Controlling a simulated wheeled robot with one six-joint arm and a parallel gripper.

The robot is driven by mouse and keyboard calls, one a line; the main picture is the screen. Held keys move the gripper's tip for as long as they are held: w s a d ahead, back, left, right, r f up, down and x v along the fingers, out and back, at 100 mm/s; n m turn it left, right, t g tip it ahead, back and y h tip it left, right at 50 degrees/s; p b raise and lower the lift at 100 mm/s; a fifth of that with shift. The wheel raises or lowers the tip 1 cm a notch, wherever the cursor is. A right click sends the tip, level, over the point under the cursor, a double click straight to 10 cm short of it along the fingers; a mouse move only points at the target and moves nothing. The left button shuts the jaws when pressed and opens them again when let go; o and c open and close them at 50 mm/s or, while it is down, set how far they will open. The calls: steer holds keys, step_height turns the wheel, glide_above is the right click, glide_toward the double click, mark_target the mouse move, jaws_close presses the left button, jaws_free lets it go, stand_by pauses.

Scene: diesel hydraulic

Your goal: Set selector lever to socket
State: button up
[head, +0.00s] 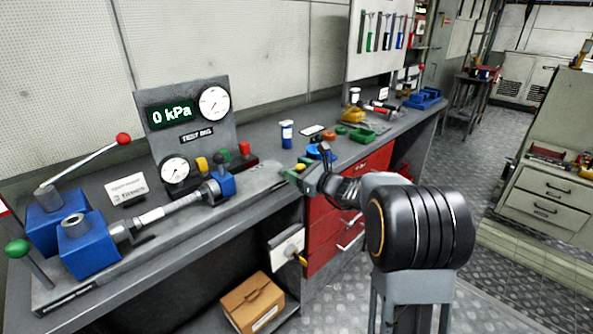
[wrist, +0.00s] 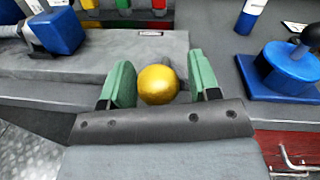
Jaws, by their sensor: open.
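A yellow ball knob (wrist: 158,87) stands between the two green finger pads of my gripper (wrist: 161,80) in the wrist view. The pads are apart, with a gap on both sides of the ball. I take the ball to be the selector lever's knob; its stem and any socket are hidden or cannot be told. In the head view my gripper (head: 303,174) is at the bench's front edge, by the right end of the test rig, and the ball (head: 300,167) shows small there.
A blue round base with a dark knob (wrist: 292,66) stands close to the right. The rig's blue end block (wrist: 57,31) is at the left. A blue-white can (head: 286,134) stands behind. A cardboard box (head: 252,302) lies under the bench, beside red drawers (head: 334,238).

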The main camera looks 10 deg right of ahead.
steer(key=shift+w, duration=0.1)
steer(key=shift+a, duration=0.1)
jaws_close()
stand_by(0.5)
